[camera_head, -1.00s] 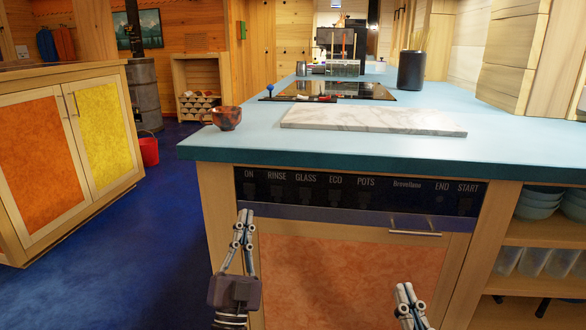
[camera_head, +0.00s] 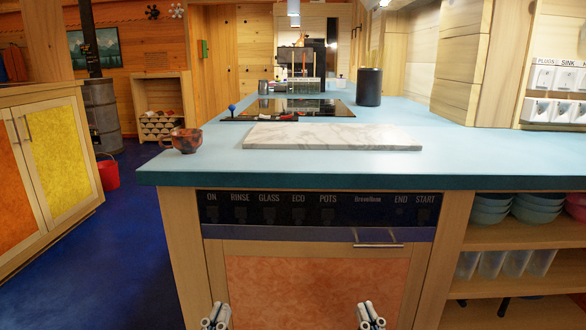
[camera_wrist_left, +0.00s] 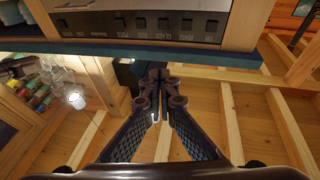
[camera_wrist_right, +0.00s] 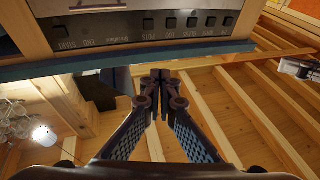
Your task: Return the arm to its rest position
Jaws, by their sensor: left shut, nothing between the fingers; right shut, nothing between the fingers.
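My left gripper (camera_head: 216,316) shows only its tips at the bottom edge of the head view, in front of the orange dishwasher door. It is shut and empty; its closed fingers show in the left wrist view (camera_wrist_left: 160,76). My right gripper (camera_head: 370,316) is at the same height further right, also with only its tips in view. It is shut and empty, as the right wrist view (camera_wrist_right: 155,76) shows. Both are below the counter top and touch nothing that I can see. The rest of both arms is hidden below the head view.
The blue counter (camera_head: 450,166) stands ahead, with the dishwasher panel (camera_head: 318,208) below its edge. On it are a brown mug (camera_head: 186,141), a marble board (camera_head: 332,137) and a black canister (camera_head: 369,86). Open shelves (camera_head: 520,236) stand at right. Blue floor is free at left.

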